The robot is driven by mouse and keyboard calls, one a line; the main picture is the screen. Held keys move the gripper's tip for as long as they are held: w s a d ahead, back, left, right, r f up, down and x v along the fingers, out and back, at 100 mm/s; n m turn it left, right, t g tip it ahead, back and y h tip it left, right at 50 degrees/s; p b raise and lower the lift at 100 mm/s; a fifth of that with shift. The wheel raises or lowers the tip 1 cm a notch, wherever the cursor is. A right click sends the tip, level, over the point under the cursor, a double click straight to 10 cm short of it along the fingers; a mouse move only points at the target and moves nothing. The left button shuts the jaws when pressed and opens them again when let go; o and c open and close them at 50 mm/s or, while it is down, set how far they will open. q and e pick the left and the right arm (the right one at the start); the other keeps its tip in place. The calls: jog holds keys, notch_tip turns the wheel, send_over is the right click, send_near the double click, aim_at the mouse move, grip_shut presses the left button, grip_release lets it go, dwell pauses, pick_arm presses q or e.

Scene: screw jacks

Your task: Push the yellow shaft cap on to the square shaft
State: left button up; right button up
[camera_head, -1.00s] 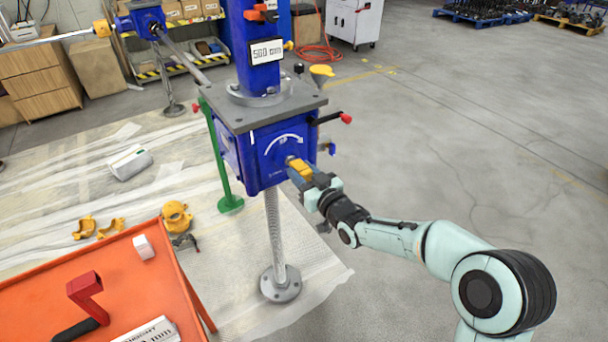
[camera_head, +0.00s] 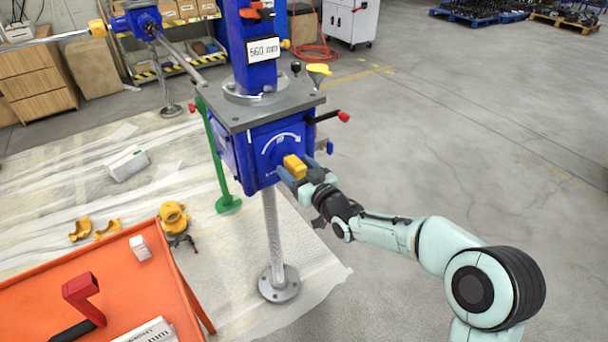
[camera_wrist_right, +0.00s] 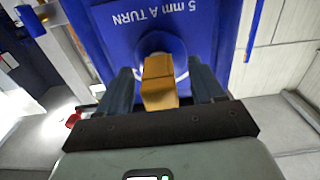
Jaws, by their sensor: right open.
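The yellow shaft cap (camera_head: 294,166) sits at the front face of the blue screw jack housing (camera_head: 262,165), over the spot where the shaft comes out. The square shaft is hidden behind or inside the cap; I cannot tell how deep it sits. My right gripper (camera_head: 299,175) is open around the cap. In the right wrist view my fingers (camera_wrist_right: 162,85) stand on either side of the cap (camera_wrist_right: 158,82), with a gap on each side. My left gripper is not in view.
A black lever with a red knob (camera_head: 343,117) sticks out at the housing's upper right. A green post (camera_head: 219,165) stands to its left. An orange table (camera_head: 113,270) holds a red crank handle (camera_head: 83,295).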

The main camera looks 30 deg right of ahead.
jog(key=shift+f, duration=0.25)
jog(key=shift+s+d, duration=0.2)
jog(key=shift+s, duration=0.95)
pick_arm(q)
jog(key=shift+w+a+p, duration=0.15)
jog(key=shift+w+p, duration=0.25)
jog(key=shift+p, duration=0.5)
pick_arm(e)
jog(key=s, duration=1.1)
jog(key=shift+d+r, duration=0.25)
jog(key=shift+d, duration=0.1)
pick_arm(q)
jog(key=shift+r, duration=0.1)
pick_arm(e)
jog(key=shift+f, duration=0.1)
